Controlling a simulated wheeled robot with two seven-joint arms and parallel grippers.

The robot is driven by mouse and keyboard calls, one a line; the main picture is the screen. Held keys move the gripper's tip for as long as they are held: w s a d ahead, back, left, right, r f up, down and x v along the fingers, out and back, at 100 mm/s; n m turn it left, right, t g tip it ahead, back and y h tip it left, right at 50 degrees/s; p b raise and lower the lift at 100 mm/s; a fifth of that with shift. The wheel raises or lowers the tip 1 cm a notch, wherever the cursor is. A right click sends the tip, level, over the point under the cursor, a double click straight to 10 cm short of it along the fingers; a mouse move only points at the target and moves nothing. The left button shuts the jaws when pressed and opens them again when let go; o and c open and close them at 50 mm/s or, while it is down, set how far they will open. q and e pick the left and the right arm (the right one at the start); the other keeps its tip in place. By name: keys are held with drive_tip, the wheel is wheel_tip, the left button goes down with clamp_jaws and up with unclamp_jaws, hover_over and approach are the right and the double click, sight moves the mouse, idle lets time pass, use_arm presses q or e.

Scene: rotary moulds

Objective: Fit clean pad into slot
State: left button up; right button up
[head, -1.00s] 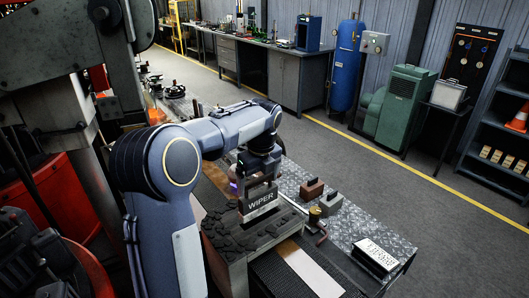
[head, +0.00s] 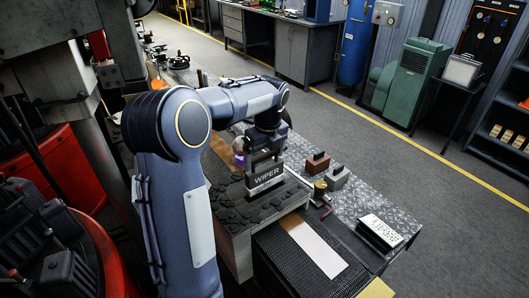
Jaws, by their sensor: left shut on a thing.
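My left gripper (head: 266,152) is shut on the upper part of a dark block labelled WIPER (head: 267,178). The block is upright, over the near part of a grey bench block (head: 238,236) whose top is covered with dark flat pieces. I cannot tell whether it touches that top. A brown block with a dark handle (head: 317,163) and a grey block with a dark handle (head: 337,178) stand side by side to the right, apart from the gripper. I cannot tell which piece is the clean pad, and no slot shows clearly. My right gripper is not in view.
A small brass-coloured pot (head: 320,188) and a red-handled tool stand near the grey block. A white perforated box (head: 381,231) sits at the table's right end. A pale strip (head: 318,248) lies on a dark ribbed mat in front. Red machine parts (head: 45,190) crowd the left.

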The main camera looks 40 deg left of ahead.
sight(265, 166)
use_arm(q)
drive_tip(key=shift+f+b, duration=2.25)
drive_tip(key=shift+f, duration=0.15)
drive_tip(key=shift+f+b, duration=0.85)
drive_tip(key=shift+f, duration=1.45)
drive_tip(key=o, duration=1.3)
drive_tip(key=shift+o, duration=0.2)
drive_tip(key=r, duration=0.5)
drive_tip(key=d+r+b, duration=0.1)
drive_tip(key=r, duration=0.1)
drive_tip(key=shift+s+r, duration=0.15)
drive_tip(key=shift+r, duration=0.25)
